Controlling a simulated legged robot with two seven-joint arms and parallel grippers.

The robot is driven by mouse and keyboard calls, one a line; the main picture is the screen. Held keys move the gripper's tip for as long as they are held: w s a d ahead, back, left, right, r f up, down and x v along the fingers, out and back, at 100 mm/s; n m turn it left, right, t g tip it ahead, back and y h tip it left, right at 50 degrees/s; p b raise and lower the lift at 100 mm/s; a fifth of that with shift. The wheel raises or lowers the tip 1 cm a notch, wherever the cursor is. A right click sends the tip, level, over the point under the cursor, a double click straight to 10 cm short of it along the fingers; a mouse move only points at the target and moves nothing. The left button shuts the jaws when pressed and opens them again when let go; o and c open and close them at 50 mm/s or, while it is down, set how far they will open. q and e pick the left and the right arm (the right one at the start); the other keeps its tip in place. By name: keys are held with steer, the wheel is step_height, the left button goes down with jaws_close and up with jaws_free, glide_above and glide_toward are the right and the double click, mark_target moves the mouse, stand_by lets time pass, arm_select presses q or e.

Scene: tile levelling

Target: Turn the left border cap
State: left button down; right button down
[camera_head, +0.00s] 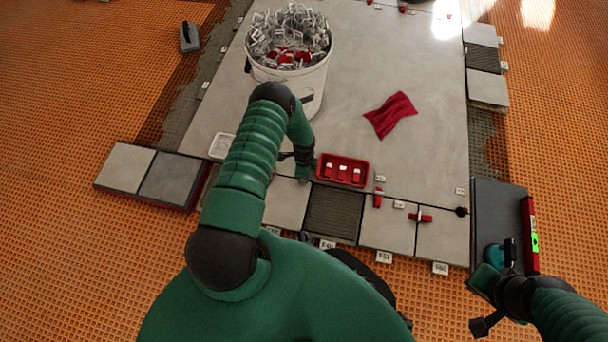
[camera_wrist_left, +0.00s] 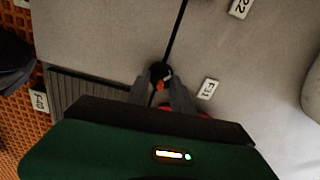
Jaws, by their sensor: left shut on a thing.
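My left gripper (camera_head: 303,177) reaches down to the tile joint left of the red tray. In the left wrist view its two grey fingers (camera_wrist_left: 161,88) are shut on a small black cap (camera_wrist_left: 160,71) with an orange and white mark. The cap sits on the dark joint line between pale tiles. In the head view this cap is hidden by my left gripper and arm. Another black cap (camera_head: 461,211) stands on the joint at the right border. My right gripper (camera_head: 490,283) is at the lower right, beside a dark tile; its fingers do not show clearly.
A red tray (camera_head: 343,181) with red and white pieces lies close to my left gripper. A white bucket (camera_head: 318,85) of clips stands behind it. A red cloth (camera_head: 391,114) lies on the large tile. A red level (camera_head: 530,235) lies at the right border.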

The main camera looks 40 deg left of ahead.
arm_select(q)
steer(key=shift+m, duration=0.4)
steer(key=c, duration=1.1)
jaws_free()
step_height(320, 180, up, 17)
steer(key=p, duration=0.9)
steer(key=shift+f+p, duration=0.15)
steer(key=shift+p, duration=0.15)
